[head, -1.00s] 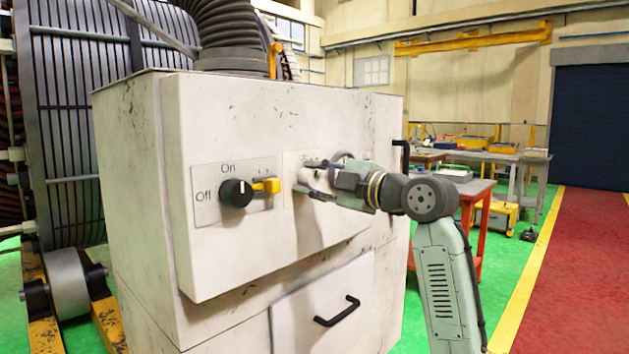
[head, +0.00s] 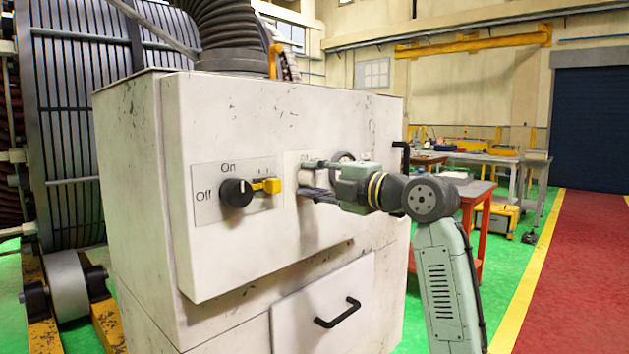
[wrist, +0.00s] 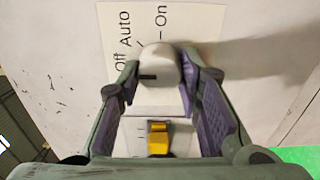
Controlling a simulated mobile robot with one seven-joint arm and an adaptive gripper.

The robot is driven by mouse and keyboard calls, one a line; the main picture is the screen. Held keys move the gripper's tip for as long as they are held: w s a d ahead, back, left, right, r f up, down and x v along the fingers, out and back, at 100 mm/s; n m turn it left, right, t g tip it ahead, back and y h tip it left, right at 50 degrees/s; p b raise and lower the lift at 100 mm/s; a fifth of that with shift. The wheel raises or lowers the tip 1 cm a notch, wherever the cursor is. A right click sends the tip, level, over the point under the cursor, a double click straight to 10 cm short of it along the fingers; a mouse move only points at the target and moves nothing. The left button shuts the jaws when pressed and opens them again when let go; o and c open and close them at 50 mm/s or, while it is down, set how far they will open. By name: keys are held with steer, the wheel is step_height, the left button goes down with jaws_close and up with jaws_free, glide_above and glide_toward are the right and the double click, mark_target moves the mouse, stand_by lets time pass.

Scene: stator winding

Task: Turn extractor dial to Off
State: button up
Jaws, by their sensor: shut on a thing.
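A pale round dial (wrist: 160,68) with a black mark sits on a white plate (wrist: 115,20) lettered Off, Auto and On. In the wrist view the mark points left, towards the Off side; the lettering reads sideways. My gripper (wrist: 160,85) is shut on this dial, with one finger on each side. In the head view my gripper (head: 312,180) reaches the cabinet front from the right and its fingers mostly hide the dial. No name can be read on the plate.
The white cabinet (head: 230,260) carries a second plate to the left, with a black knob (head: 236,192) marked On and Off and a yellow switch (head: 267,186). The yellow switch also shows in the wrist view (wrist: 159,138). A black handle (head: 338,313) sticks out below.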

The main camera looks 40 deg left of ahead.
steer(key=o, duration=1.1)
steer(key=shift+o, duration=0.2)
steer(key=shift+d, duration=0.1)
steer(key=s+d, duration=0.1)
steer(key=d, duration=1.1)
steer(key=shift+a, duration=0.1)
